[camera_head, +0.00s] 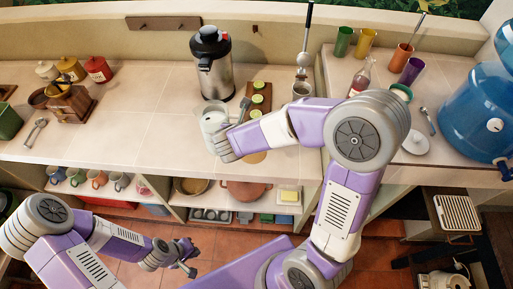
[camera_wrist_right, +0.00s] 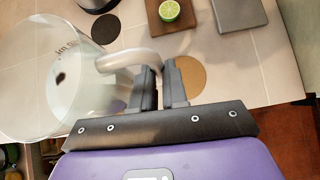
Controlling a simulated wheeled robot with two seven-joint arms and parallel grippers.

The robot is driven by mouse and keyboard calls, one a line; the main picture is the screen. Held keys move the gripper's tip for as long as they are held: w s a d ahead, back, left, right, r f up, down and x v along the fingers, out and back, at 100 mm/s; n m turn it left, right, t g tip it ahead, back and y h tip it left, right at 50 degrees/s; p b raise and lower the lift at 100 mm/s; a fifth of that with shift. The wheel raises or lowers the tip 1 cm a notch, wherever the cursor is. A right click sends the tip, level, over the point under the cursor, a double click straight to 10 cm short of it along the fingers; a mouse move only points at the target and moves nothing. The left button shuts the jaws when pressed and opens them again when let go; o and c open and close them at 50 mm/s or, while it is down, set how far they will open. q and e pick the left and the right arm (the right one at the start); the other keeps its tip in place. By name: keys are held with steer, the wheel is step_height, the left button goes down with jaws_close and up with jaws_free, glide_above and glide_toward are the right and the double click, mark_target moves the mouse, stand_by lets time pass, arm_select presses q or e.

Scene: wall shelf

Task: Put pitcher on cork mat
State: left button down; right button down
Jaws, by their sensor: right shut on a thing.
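The pitcher (camera_head: 213,121) is pale and see-through, standing near the front of the tiled counter. It fills the left of the right wrist view (camera_wrist_right: 60,85), its rounded handle reaching toward my fingers. My right gripper (camera_wrist_right: 160,72) is shut on the pitcher's handle. The round tan cork mat (camera_wrist_right: 189,78) lies flat just right of the fingers, apart from the pitcher. In the head view the mat (camera_head: 256,158) is partly hidden by my right forearm. My left gripper (camera_head: 187,261) is open and empty, low in front of the shelves.
A wooden board with cut limes (camera_head: 258,98) lies behind the mat. A dark round coaster (camera_wrist_right: 104,29) is behind the pitcher, and a steel dispenser (camera_head: 213,68) stands farther back. A blue water jug (camera_head: 474,112) is at right.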

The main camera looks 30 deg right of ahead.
steer(key=s+d+r+m+g+h+p, duration=0.45)
steer(key=s+m+g, duration=0.2)
steer(key=m, duration=0.25)
step_height(320, 180, down, 9)
steer(key=b, duration=0.2)
steer(key=shift+s+b, duration=0.35)
steer(key=shift+s, duration=0.05)
steer(key=shift+f, duration=0.1)
steer(key=c, duration=1.6)
jaws_free()
steer(key=shift+s+f, duration=0.1)
steer(key=shift+f, duration=0.05)
steer(key=o, duration=0.5)
steer(key=shift+c, duration=0.2)
